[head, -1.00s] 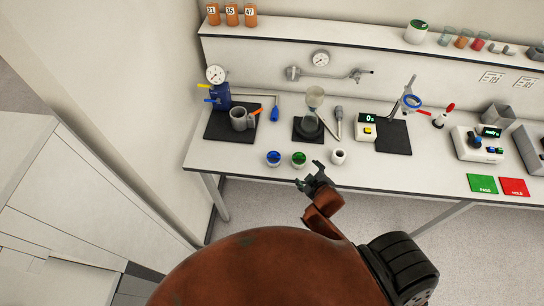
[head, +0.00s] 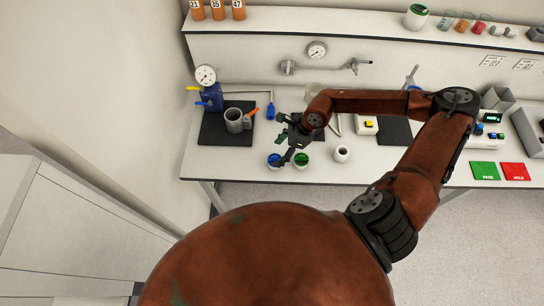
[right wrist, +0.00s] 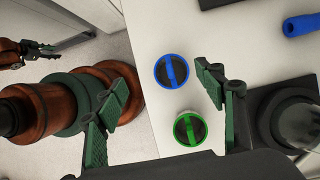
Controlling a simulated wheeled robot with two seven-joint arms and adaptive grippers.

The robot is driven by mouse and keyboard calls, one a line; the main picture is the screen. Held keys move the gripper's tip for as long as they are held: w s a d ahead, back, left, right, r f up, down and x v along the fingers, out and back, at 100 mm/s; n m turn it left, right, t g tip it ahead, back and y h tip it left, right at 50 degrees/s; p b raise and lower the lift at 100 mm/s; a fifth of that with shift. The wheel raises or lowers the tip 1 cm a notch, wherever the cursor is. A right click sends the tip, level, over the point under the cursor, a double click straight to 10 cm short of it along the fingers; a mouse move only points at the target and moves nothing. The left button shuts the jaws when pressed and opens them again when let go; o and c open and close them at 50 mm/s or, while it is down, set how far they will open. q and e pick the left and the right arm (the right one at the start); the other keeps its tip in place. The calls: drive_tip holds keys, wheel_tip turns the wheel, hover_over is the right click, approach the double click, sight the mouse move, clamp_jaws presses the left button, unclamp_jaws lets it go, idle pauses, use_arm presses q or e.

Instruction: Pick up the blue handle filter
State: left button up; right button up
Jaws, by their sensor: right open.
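The blue handle filter (head: 274,160) is a small round piece with a blue rim and a blue bar across a dark top. It sits near the table's front edge, left of a similar green one (head: 301,159). Both show from above in the right wrist view, the blue filter (right wrist: 172,71) above the green one (right wrist: 189,129).
A white cup (head: 342,154) stands right of the green filter. My right arm covers the table's middle. The front edge left of the filters is clear.

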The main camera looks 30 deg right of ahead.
sight(276, 157)
drive_tip(key=shift+d+f, duration=0.15)
drive_tip(key=shift+d, duration=0.55)
drive_tip(key=shift+f+h, duration=0.3)
drive_tip(key=shift+f, duration=0.05)
drive_tip(key=p+x, duration=0.1)
drive_tip(key=x, duration=0.2)
drive_tip(key=p+x, duration=0.1)
drive_tip(key=x, duration=0.2)
drive_tip(key=shift+w+a, duration=0.1)
drive_tip(key=shift+w, duration=0.15)
use_arm(q)
wheel_tip(276, 157, up, 2)
drive_tip(key=shift+s+r, duration=0.1)
drive_tip(key=shift+r, duration=0.1)
use_arm(e)
drive_tip(key=shift+f, duration=0.35)
drive_tip(key=shift+c, duration=0.2)
use_arm(q)
drive_tip(key=shift+s, duration=0.2)
use_arm(e)
drive_tip(key=c, duration=1)
